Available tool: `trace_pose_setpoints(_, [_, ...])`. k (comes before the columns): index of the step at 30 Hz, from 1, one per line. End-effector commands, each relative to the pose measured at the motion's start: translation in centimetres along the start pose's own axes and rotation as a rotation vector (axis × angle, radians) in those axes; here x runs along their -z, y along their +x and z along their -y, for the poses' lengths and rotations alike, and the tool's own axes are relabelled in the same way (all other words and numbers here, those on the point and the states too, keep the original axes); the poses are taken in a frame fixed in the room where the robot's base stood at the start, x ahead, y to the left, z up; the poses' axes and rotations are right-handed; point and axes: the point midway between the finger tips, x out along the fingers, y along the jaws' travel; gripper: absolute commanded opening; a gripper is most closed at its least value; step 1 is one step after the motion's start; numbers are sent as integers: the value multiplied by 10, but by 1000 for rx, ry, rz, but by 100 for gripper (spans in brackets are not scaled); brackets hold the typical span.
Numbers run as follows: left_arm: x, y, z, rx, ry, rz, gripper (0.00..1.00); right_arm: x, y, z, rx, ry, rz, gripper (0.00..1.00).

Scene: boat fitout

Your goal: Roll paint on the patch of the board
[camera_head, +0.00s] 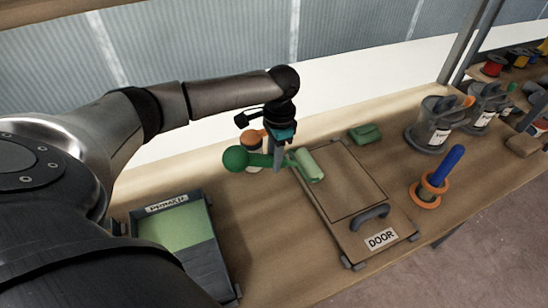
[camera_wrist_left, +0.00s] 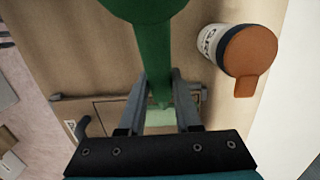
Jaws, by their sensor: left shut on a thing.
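My left gripper (camera_head: 277,155) is shut on the green handle of a paint roller (camera_head: 308,165). The roller's pale green sleeve is over the far left part of the board (camera_head: 347,190) marked DOOR; I cannot tell whether it touches. The board's outlined patch (camera_head: 340,185) looks plain brown, with no paint seen on it. In the left wrist view the roller handle (camera_wrist_left: 152,50) runs between the fingers, and the sleeve shows partly behind them. A dark paint tray (camera_head: 208,240) with light green inside stands at the front left. My right gripper is not in view.
An orange-lidded jar (camera_head: 252,137) stands just behind the gripper, also in the left wrist view (camera_wrist_left: 249,50). A green block (camera_head: 365,133) lies behind the board. A blue-handled tool in an orange ring (camera_head: 430,190) and grey-lidded jars (camera_head: 435,122) stand to the right.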

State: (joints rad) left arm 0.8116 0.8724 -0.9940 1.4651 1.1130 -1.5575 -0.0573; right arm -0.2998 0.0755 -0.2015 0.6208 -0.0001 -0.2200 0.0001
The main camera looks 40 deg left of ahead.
Motion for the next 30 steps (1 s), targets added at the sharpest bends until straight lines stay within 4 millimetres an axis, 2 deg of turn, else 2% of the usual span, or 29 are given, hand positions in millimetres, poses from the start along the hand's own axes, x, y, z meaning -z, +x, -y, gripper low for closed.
trace_pose_setpoints(11, [0, 0, 0, 1, 0, -1, 0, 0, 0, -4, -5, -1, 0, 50])
trace_pose_setpoints(30, [1, 12, 0, 0, 0, -1, 0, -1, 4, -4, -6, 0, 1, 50])
